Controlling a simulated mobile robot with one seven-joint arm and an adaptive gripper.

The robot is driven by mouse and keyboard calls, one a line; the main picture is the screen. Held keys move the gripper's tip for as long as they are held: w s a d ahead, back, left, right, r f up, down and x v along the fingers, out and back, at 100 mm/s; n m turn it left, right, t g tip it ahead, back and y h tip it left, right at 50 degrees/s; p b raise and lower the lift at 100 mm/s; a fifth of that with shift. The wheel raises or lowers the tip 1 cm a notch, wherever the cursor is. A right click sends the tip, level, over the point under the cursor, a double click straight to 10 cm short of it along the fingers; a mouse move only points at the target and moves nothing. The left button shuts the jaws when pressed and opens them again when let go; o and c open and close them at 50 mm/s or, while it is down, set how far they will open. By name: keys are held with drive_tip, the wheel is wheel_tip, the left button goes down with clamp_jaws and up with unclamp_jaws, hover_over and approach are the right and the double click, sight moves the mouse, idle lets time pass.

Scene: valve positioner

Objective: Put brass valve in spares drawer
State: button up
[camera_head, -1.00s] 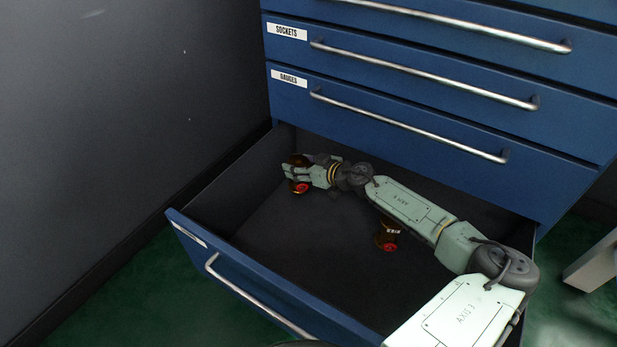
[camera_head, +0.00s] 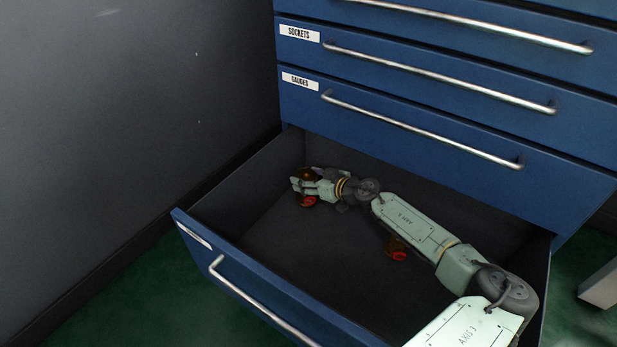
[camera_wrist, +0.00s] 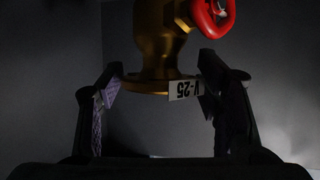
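The brass valve (camera_wrist: 158,48) has a red handwheel and a white tag reading V-25. In the wrist view its flange sits between the fingertips of my gripper (camera_wrist: 160,72), which appear to touch it on both sides. In the head view my gripper (camera_head: 303,187) is inside the open bottom drawer (camera_head: 270,292), near its back left. Parts of the brass valve (camera_head: 307,201) show on both sides of the fingers. Its underside is hidden, so I cannot tell whether it touches the drawer floor.
A second brass-coloured valve with a red part (camera_head: 397,249) is in the drawer, partly behind my arm. The closed gauges drawer (camera_head: 400,140) and sockets drawer (camera_head: 430,85) are above. A grey wall (camera_head: 120,110) stands at left. The drawer's front left floor is clear.

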drive_tip(key=o, duration=0.3)
drive_tip(key=shift+d+r, duration=0.1)
drive_tip(key=shift+r, duration=0.1)
drive_tip(key=p+v, duration=0.4)
drive_tip(key=v, duration=0.8)
